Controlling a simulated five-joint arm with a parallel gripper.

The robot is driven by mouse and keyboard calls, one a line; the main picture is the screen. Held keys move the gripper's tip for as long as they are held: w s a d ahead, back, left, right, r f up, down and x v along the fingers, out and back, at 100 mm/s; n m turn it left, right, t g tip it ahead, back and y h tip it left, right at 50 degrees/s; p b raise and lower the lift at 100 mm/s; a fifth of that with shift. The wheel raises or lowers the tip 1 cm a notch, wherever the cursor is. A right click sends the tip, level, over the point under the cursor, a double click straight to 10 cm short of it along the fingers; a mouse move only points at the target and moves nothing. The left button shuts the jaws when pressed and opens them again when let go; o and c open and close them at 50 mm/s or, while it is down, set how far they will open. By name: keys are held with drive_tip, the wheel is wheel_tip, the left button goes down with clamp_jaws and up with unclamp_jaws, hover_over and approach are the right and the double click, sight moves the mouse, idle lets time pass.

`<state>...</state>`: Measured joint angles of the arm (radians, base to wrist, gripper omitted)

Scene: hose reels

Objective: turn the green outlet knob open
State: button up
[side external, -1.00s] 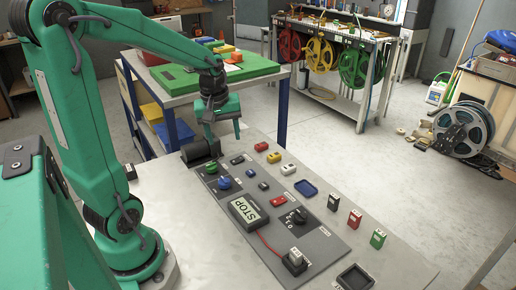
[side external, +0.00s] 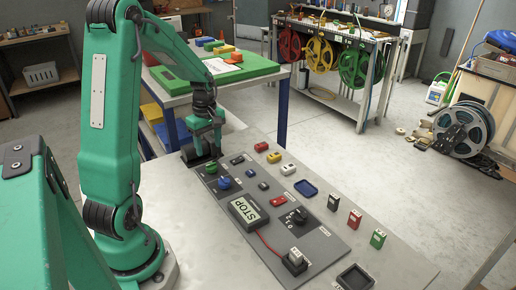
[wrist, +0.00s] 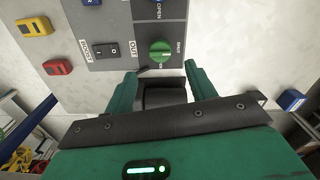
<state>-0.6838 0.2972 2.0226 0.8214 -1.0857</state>
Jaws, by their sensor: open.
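The green outlet knob (side external: 211,167) sits at the far left corner of the grey control panel (side external: 316,250). The knob also shows in the wrist view (wrist: 160,51), round with a raised grip bar, with small labels beside it. My gripper (side external: 209,152) is low, just behind the knob in the side view. In the wrist view my gripper (wrist: 161,76) is open, its two fingers apart and empty. The knob lies just beyond the fingertips, roughly centred between them. I cannot tell the exact height of the fingertips above the panel.
A blue knob (side external: 224,183) is close by on the panel. A black rocker switch (wrist: 107,50) is beside the green knob. A black cylinder (side external: 188,156) stands at the panel's far left end. Red and yellow blocks (side external: 274,157) lie on the bench beyond the panel.

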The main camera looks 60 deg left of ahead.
sight(211, 164)
drive_tip(key=shift+f, duration=3.7)
drive_tip(key=c, duration=1)
